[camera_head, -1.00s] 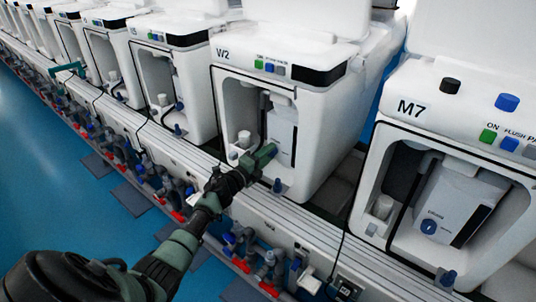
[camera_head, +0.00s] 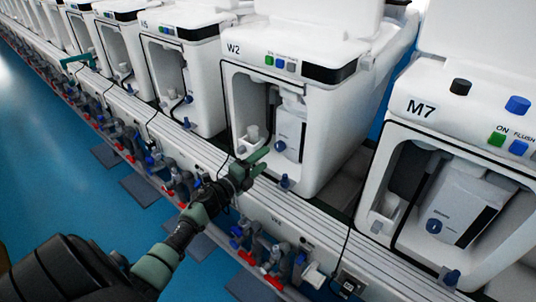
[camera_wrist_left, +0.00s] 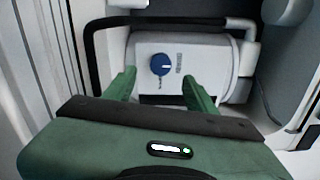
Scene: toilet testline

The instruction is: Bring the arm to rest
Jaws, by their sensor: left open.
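My left arm comes in from the lower left in the head view. Its green left gripper (camera_head: 257,161) is in front of the opening of the white W2 unit (camera_head: 292,112), near the lower front ledge. In the left wrist view the two green fingers of the left gripper (camera_wrist_left: 160,88) are apart with nothing between them. Beyond them is a white box with a blue knob (camera_wrist_left: 161,64) and a black bent tube (camera_wrist_left: 165,21). Whether the fingers touch anything is hard to tell. My right gripper is not in view.
The white M7 unit (camera_head: 455,175) stands to the right, with a dark gap between it and W2. More white units run off to the upper left. Below, a rail (camera_head: 290,215) carries several blue, grey and red valves.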

